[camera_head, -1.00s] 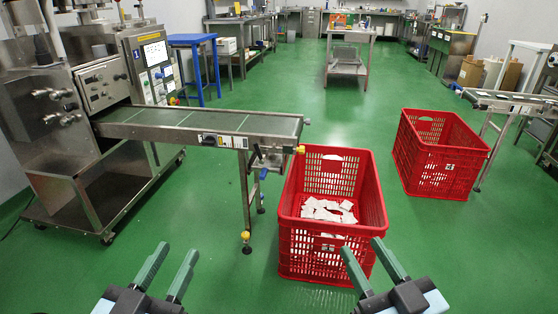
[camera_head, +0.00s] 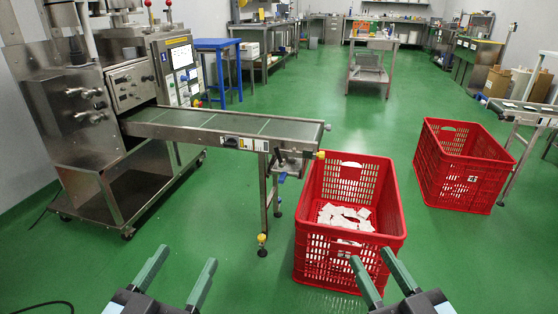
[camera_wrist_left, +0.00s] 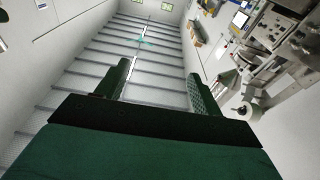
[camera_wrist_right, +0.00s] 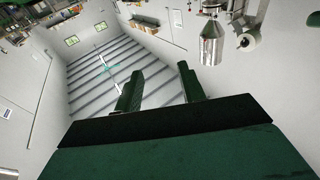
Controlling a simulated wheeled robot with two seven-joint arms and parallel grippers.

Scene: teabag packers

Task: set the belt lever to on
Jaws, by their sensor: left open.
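The conveyor belt (camera_head: 215,127) runs out from the steel packing machine (camera_head: 95,110) at the left. A small dark control (camera_head: 231,141) on a light plate sits on the belt's near side rail; its setting is too small to read. My left gripper (camera_head: 182,268) is open and empty at the bottom of the head view, in front of the belt and apart from it. My right gripper (camera_head: 372,268) has its two fingers apart with nothing between them, in front of the near red crate. Both wrist views show empty fingers pointing toward the ceiling and walls.
A red crate (camera_head: 350,255) with white teabags (camera_head: 345,216) stands below the belt's end. Another red crate (camera_head: 462,185) stands to the right by a second conveyor (camera_head: 525,108). A blue table (camera_head: 217,44) is behind the machine. Green floor is clear in the middle.

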